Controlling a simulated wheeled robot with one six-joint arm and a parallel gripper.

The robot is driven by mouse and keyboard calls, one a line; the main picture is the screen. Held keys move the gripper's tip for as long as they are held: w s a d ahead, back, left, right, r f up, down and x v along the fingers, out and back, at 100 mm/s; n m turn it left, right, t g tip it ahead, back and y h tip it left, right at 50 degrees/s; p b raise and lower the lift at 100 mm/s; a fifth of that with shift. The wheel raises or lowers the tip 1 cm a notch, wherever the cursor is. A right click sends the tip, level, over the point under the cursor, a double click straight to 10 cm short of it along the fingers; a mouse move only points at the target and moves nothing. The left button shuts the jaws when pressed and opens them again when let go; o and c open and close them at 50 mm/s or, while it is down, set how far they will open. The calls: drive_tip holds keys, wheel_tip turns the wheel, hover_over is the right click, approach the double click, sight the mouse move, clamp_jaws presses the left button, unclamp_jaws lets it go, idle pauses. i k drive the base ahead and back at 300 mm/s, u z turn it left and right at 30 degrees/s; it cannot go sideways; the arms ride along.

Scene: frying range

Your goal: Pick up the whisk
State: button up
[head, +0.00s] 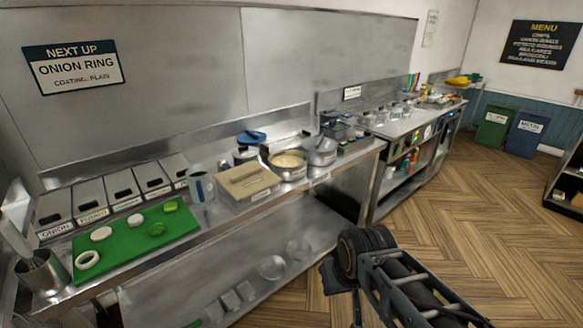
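I cannot pick out the whisk for certain. A metal utensil pot (43,276) stands at the left end of the counter with thin-handled utensils in it. They are too small to tell whether one is a whisk. My dark arm reaches in from the lower right, over the wood floor and in front of the counter. Its end, my gripper (337,277), is dark and small here, and I cannot make out whether its fingers are open. It is well to the right of the utensil pot, apart from the counter things.
The steel counter holds a green board (130,242) with onion rings and other pieces, lidded bins (91,193), a blue-grey jug (201,186), a beige box (246,182) and a pan of batter (288,163). A lower shelf (200,275) holds small containers. The floor (480,210) at right is clear.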

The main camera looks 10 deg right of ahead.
sight(13, 237)
drive_tip(key=u, duration=2.5)
drive_tip(key=i, duration=1.9)
drive_tip(key=z, duration=0.6)
